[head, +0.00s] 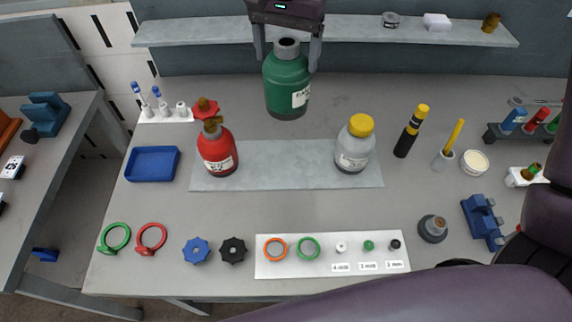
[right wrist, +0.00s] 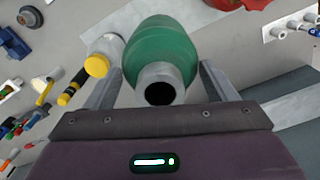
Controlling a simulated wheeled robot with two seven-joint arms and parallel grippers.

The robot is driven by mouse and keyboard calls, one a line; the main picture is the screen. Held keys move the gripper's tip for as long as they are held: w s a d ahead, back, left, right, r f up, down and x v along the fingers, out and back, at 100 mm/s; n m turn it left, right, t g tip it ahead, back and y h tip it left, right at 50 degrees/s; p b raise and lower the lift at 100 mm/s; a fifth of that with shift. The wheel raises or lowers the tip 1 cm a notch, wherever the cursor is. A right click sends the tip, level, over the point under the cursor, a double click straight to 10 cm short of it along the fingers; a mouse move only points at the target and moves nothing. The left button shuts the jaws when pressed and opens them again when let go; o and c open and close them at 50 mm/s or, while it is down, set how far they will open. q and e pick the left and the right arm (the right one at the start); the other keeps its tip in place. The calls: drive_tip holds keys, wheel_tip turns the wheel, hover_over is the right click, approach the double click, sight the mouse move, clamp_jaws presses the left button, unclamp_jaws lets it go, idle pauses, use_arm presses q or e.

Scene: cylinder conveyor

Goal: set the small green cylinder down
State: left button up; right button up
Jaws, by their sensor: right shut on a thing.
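The small green cylinder (head: 286,88) is a dark green bottle with a grey neck and a white label, held upright at the back middle of the bench. My right gripper (head: 288,58) reaches it from above and behind, with one finger on each side of its upper part. In the right wrist view the green cylinder (right wrist: 162,55) lies between the two fingers of the gripper (right wrist: 160,88), its open neck facing the camera. Whether its base touches the bench is hard to tell. My left gripper is not in view.
A grey mat (head: 268,160) holds a red cylinder (head: 217,148) at its left and a grey cylinder with a yellow cap (head: 355,145) at its right. The mat's middle is bare. A shelf (head: 350,30) runs behind. A blue tray (head: 152,163) lies left.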

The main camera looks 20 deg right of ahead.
drive_tip(key=shift+f, duration=0.55)
wheel_tip(320, 180, down, 19)
drive_tip(key=b, duration=0.1)
drive_tip(key=shift+f, duration=0.1)
drive_tip(key=o, duration=2)
drive_tip(key=shift+s+f, duration=0.1)
drive_tip(key=shift+o, duration=0.2)
